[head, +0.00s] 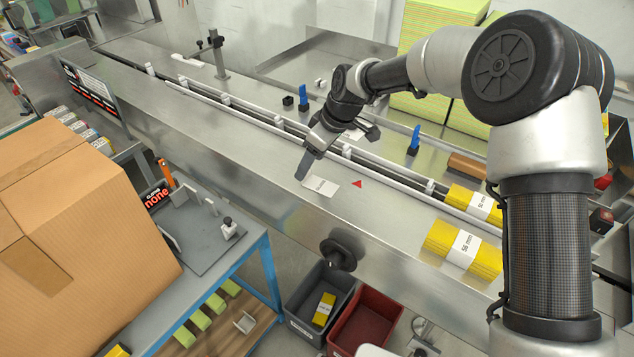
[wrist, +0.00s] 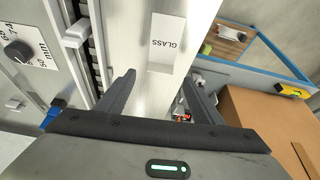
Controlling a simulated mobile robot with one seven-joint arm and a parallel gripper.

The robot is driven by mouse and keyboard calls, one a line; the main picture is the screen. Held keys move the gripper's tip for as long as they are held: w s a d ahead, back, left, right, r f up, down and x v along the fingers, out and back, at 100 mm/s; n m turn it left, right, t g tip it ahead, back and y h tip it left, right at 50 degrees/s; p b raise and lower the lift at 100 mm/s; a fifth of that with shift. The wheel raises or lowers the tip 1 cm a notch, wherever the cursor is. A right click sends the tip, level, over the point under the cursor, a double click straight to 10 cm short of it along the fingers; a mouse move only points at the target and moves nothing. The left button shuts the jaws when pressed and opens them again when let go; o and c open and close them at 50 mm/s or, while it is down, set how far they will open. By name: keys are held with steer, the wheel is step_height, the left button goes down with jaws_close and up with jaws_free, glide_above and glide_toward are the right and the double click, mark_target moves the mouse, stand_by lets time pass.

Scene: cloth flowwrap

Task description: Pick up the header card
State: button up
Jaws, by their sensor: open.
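The header card (head: 320,186) is a small white rectangle lying flat on the steel top of the machine. In the wrist view the card (wrist: 167,45) reads "GLASS" and lies beyond the fingertips, near the line between them. My gripper (head: 303,174) points down just left of the card in the head view. In the wrist view the gripper (wrist: 163,78) has its two dark fingers spread with nothing between them. The height of the fingertips above the steel is hard to tell.
A red triangle marker (head: 357,184) is right of the card. A slotted conveyor channel (head: 270,124) runs behind it. Yellow bundles (head: 463,249) lie farther right. A large cardboard box (head: 70,220) stands at left. Grey (head: 300,292) and red (head: 365,325) bins sit below the front edge.

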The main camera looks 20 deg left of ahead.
mark_target(307, 179)
steer(key=x, duration=0.4)
steer(key=shift+f, duration=0.2)
steer(key=c, duration=1.1)
